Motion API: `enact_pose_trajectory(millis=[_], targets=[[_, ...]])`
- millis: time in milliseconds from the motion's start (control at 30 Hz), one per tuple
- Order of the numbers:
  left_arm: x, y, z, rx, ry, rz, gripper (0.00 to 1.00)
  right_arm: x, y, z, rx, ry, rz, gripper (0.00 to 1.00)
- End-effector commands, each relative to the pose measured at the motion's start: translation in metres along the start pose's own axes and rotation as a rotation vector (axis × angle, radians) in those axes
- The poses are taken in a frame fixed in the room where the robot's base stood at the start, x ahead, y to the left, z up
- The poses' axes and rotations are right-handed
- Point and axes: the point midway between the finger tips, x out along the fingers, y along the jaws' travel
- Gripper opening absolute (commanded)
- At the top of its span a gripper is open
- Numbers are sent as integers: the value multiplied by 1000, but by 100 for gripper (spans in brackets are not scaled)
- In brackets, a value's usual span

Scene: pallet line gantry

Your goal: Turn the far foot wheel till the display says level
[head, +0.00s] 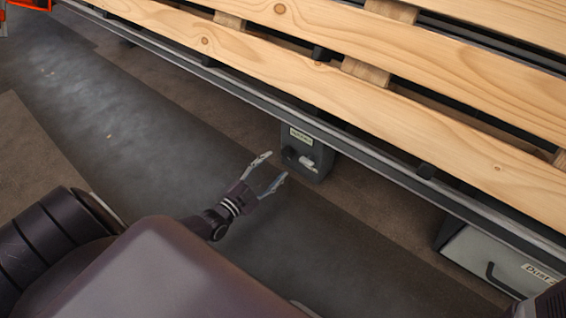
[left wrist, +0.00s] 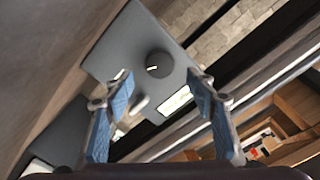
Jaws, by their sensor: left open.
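My left gripper (head: 275,167) is open and empty, just left of and below a dark grey control box (head: 322,152) under the conveyor's edge. The box carries a pale label or display (head: 301,137) and a pale lever (head: 307,163). In the left wrist view the open fingers (left wrist: 160,75) point toward the box, which shows a round dark knob (left wrist: 159,64) with a white mark. Its label (left wrist: 175,103) is too small to read. I cannot make out a foot wheel or a level reading for sure. My right gripper is not in view.
A wooden slatted pallet (head: 330,88) lies on the conveyor, whose metal rail (head: 380,165) runs diagonally above the box. An orange frame (head: 30,5) shows at top left. The floor left of the rail is clear.

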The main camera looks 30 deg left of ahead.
Motion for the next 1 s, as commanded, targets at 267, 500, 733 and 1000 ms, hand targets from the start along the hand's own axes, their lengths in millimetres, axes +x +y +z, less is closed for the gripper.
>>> enact_pose_trajectory(millis=[267,500,733,1000], targets=[[40,2,3,0,1,-1,51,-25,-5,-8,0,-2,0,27],[49,1,1,0,-1,2,51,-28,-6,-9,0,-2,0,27],[49,0,0,0,-1,2,47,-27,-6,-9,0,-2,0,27],[49,1,1,0,-1,1,17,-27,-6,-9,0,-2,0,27]])
